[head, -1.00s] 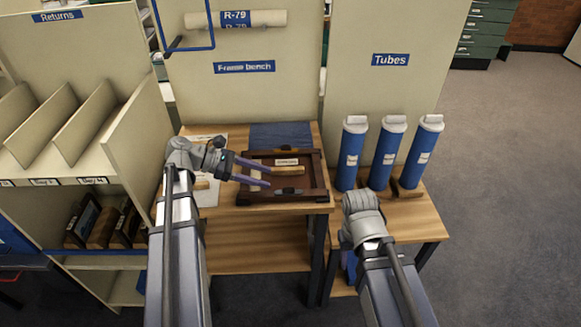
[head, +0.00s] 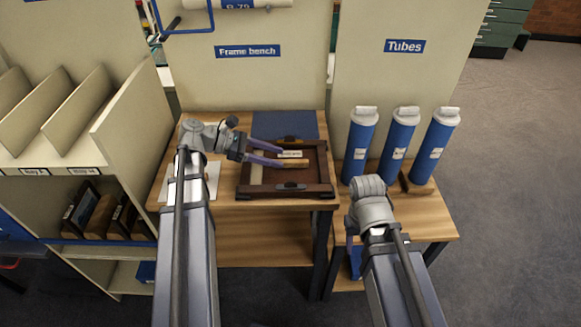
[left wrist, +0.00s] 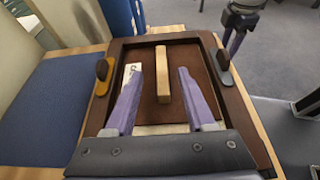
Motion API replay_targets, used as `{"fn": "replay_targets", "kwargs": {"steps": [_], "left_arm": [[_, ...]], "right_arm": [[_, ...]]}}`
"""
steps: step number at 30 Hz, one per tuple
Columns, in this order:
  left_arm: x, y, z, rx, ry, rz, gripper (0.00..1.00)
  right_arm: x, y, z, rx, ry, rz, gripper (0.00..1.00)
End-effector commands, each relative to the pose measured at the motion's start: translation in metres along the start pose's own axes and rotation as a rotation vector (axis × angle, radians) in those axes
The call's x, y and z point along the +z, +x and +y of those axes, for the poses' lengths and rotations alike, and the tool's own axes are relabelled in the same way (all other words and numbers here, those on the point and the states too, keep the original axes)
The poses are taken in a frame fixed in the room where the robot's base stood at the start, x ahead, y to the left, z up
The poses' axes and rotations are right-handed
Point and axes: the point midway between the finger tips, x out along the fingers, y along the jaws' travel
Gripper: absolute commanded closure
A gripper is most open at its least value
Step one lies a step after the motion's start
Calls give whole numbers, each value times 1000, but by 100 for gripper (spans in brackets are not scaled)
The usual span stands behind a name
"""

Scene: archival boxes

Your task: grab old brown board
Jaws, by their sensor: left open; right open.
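The brown board (head: 311,172) lies flat inside a dark wooden frame (head: 243,180) on the bench. It bears a pale wooden bar handle (head: 294,164) and a white label (head: 290,154). In the left wrist view the board (left wrist: 193,52) fills the frame's middle, with the handle (left wrist: 162,75) upright in the picture. My left gripper (head: 282,155) is open over the board. Its fingers (left wrist: 160,73) are on either side of the handle, with gaps; contact cannot be told. My right gripper (head: 351,243) hangs low by the right bench, partly hidden by its arm.
Dark turn clips (head: 290,187) sit on the frame's edges. A blue sheet (head: 280,124) lies behind the frame, and white paper (head: 205,180) lies left of it. Several blue tubes (head: 398,150) stand on the right bench. A shelf unit (head: 110,190) stands left.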

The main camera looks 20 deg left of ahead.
Motion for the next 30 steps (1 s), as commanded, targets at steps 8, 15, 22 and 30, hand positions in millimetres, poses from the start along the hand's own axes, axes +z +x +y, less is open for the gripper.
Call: {"fn": "replay_targets", "kwargs": {"steps": [8,15,22,30], "left_arm": [[-2,22,-3,-3,1,0,45],[-1,51,-3,-1,1,0,45],[1,51,-2,0,0,0,47],[1,51,-2,0,0,0,78]], "right_arm": [[-1,10,-1,0,0,0,50],[-1,20,-2,0,0,0,50],[-1,19,-2,0,0,0,50],[-1,19,-2,0,0,0,50]]}}
